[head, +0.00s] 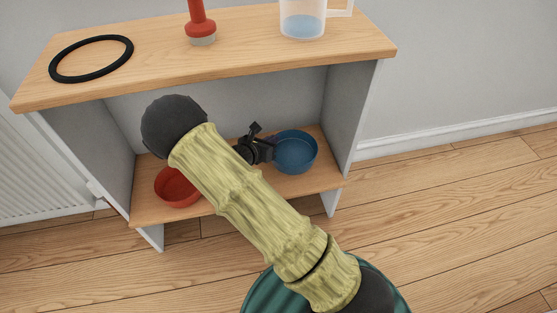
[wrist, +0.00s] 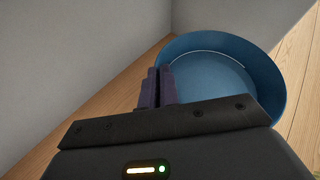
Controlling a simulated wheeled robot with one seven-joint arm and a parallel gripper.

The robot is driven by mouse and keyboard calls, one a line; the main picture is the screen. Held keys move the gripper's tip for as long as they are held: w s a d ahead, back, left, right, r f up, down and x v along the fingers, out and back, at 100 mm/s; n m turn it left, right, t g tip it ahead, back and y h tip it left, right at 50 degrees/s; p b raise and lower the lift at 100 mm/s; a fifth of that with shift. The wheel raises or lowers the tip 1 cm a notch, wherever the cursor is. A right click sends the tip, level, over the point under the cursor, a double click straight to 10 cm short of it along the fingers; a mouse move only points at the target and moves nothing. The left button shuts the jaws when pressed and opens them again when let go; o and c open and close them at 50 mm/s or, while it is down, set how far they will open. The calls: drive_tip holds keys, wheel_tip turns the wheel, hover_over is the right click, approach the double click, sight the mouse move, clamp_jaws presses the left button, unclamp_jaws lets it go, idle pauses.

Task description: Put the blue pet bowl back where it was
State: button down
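The blue pet bowl (head: 296,155) is at the right end of the lower shelf, upright, near the right side panel. I cannot tell whether it rests on the board or is just above it. It also shows in the wrist view (wrist: 225,75). My gripper (head: 258,139) is at the bowl's left side. In the wrist view, its two purple fingers (wrist: 160,88) are close together at the bowl's left rim, shut on it. The bowl looks empty. The lower edge of the bowl is hidden by my gripper in the wrist view.
A red bowl (head: 178,188) sits on the left of the lower shelf (head: 235,203), partly behind my arm. The upper shelf (head: 240,57) holds a black ring (head: 91,59), a red plunger-like item (head: 200,25) and a measuring jug (head: 302,20). A radiator (head: 40,180) stands left.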

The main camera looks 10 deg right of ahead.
sight(293, 153)
drive_tip(key=shift+d+f, duration=0.25)
drive_tip(key=shift+f, duration=0.55)
drive_tip(key=shift+w, duration=0.1)
drive_tip(key=shift+f+b, duration=0.3)
wheel_tip(293, 153, down, 4)
drive_tip(key=shift+w+f+b, duration=0.1)
drive_tip(key=shift+f+b, duration=0.15)
drive_tip(key=shift+b, duration=0.95)
